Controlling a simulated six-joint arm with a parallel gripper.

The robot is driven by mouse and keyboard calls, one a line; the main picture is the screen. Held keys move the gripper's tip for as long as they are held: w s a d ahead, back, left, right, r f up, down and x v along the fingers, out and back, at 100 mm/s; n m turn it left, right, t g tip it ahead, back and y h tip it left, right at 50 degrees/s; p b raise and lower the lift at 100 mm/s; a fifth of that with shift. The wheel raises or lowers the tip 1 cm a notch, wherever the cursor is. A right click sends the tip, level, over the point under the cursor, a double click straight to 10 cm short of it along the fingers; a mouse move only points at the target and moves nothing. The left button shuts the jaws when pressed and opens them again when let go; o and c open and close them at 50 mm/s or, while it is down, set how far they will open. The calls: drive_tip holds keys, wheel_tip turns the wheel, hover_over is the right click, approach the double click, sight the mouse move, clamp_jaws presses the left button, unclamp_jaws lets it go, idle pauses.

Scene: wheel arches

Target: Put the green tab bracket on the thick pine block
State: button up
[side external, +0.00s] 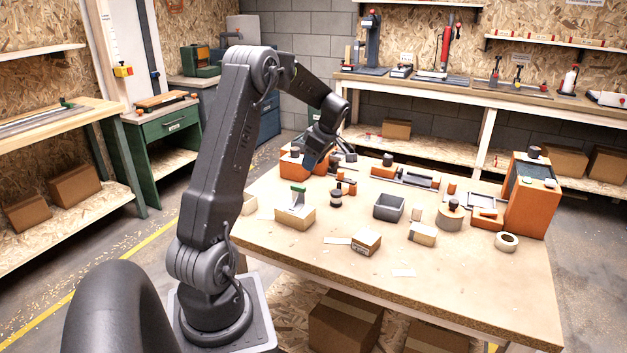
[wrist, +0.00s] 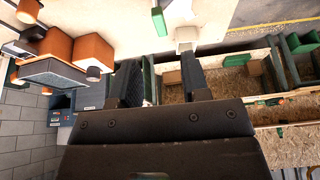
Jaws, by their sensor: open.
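The green tab bracket (side external: 298,197) stands upright with its green tab on top, at the left of the bench. It appears to rest on a pale pine block (side external: 295,217); the contact between them is too small to make out. A second, smaller pale block (side external: 422,234) lies to the right. My gripper (side external: 338,157) is above the back left of the bench, behind and apart from the bracket. In the wrist view my gripper (wrist: 158,75) is open with nothing between its fingers, and a green piece (wrist: 159,22) shows beyond them.
A grey open bin (side external: 389,207) stands mid-bench, with a small cardboard box (side external: 366,242) in front. A dark cylinder (side external: 336,198) is right of the bracket. A tape roll (side external: 507,242) and a tall orange cabinet (side external: 530,205) are at the right. The front of the bench is mostly clear.

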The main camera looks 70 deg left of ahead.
drive_tip(key=d+r+m+t, duration=0.2)
drive_tip(key=d+r+m, duration=0.15)
drive_tip(key=d, duration=0.45)
drive_tip(key=w+d+r+m+t, duration=0.1)
drive_tip(key=d+r+m, duration=0.2)
drive_tip(key=d+m, duration=0.3)
drive_tip(key=d+r+m+t, duration=0.2)
drive_tip(key=d+r+m, duration=0.15)
drive_tip(key=d, duration=0.55)
drive_tip(key=s+d+m+t+h, duration=0.1)
drive_tip(key=s+d+m, duration=0.4)
drive_tip(key=d, duration=0.4)
drive_tip(key=s+d+m+t+h, duration=0.2)
drive_tip(key=s+d+m, duration=0.4)
drive_tip(key=d+m, duration=0.2)
drive_tip(key=shift+s+d+r+m+t, duration=0.25)
drive_tip(key=shift+d+r+m+t, duration=0.05)
drive_tip(key=shift+d, duration=0.15)
